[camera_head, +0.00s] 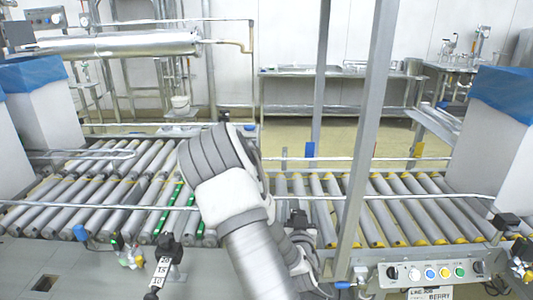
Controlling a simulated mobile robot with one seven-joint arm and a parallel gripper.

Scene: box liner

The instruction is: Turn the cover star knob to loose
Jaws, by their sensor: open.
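Several dark knob-like parts show, and I cannot tell which is the cover star knob. One dark knob (166,241) sits at the front left, above a white numbered scale (160,270). Another dark knob (506,221) is at the right edge, with a dark clustered part (522,250) just below it. My pale grey arm rises from the bottom middle and bends in front of the rollers. My gripper's fingers cannot be made out; they are hidden or outside the picture. No contact with a knob shows.
Roller conveyors (415,215) run left and right behind guide rails. A grey upright post (366,130) stands right of my arm. A button panel (430,272) is at the front right. Blue-topped white boxes (500,140) stand at both sides. Steel tables (340,72) line the back.

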